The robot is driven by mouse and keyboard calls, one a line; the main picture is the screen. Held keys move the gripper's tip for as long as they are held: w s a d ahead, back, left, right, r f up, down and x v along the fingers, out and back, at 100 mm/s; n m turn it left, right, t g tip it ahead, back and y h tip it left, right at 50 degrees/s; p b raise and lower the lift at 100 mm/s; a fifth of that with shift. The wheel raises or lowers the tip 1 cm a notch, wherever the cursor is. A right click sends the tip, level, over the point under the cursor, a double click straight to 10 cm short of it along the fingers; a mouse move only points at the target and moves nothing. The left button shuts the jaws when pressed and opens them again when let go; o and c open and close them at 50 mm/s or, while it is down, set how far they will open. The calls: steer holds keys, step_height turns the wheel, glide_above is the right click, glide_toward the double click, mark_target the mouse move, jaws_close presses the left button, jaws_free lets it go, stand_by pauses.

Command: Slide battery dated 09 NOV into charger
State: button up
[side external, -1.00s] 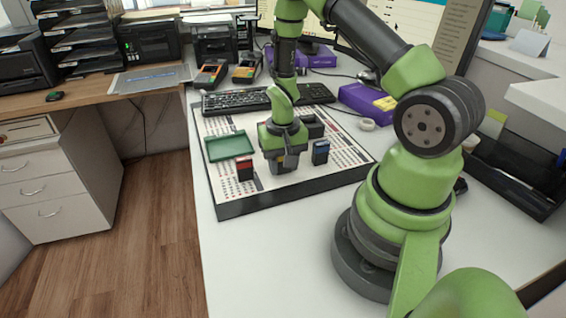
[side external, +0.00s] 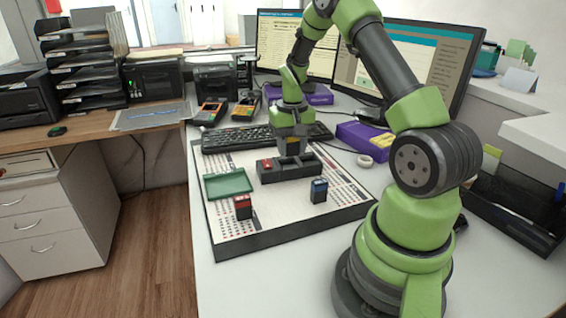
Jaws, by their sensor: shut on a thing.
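The black charger (side external: 275,175) stands on the printed mat, with a red battery (side external: 266,163) in its left slot. My gripper (side external: 293,151) points down just above the middle of the charger. It is shut on a battery, mostly hidden between the fingers; I cannot tell whether its lower end is inside a slot. A red and dark battery (side external: 243,208) stands on the mat at the front left. A blue battery (side external: 319,191) stands on the mat to the right. The dates on the batteries are too small to read.
A green tray (side external: 228,184) lies on the mat left of the charger. A keyboard (side external: 235,138) lies behind the charger. A purple box (side external: 364,137) and a tape roll (side external: 365,161) are at the right. The front of the mat (side external: 285,217) is clear.

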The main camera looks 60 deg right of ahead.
steer(key=d, duration=0.2)
steer(key=s+d, duration=0.1)
steer(key=d, duration=0.5)
steer(key=shift+s+d+f, duration=0.15)
steer(key=shift+d+f, duration=0.05)
steer(key=shift+f, duration=1.9)
steer(key=shift+f, duration=0.75)
steer(key=o, duration=1.1)
steer(key=shift+c, duration=0.2)
step_height(320, 180, up, 10)
